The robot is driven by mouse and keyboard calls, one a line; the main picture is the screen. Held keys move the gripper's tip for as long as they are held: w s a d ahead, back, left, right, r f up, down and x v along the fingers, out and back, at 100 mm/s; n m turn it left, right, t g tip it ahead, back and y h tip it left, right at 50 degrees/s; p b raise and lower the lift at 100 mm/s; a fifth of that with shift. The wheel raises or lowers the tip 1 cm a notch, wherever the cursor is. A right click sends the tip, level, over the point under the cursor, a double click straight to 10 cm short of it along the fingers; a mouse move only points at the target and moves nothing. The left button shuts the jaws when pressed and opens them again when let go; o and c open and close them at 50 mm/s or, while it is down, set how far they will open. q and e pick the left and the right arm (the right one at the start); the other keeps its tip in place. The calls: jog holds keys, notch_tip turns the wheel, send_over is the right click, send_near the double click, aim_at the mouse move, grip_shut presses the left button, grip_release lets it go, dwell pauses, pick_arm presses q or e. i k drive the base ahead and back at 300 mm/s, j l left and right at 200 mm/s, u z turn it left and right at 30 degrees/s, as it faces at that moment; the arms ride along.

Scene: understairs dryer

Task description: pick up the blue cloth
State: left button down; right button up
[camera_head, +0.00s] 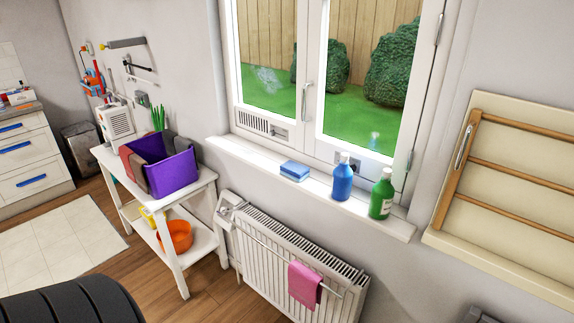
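A small folded blue cloth (295,171) lies flat on the white windowsill (265,160), near the middle of the sill and left of two bottles. Nothing covers it. Neither of my grippers shows in the head view.
A blue bottle (343,178) and a green bottle (381,195) stand on the sill, right of the cloth. Below are a white radiator (262,262) and a pink cloth (303,285) on its rail. A white side table (200,186) with a purple box (172,172) stands left.

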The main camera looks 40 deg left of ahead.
aim_at(294, 170)
jog(key=u, duration=0.7)
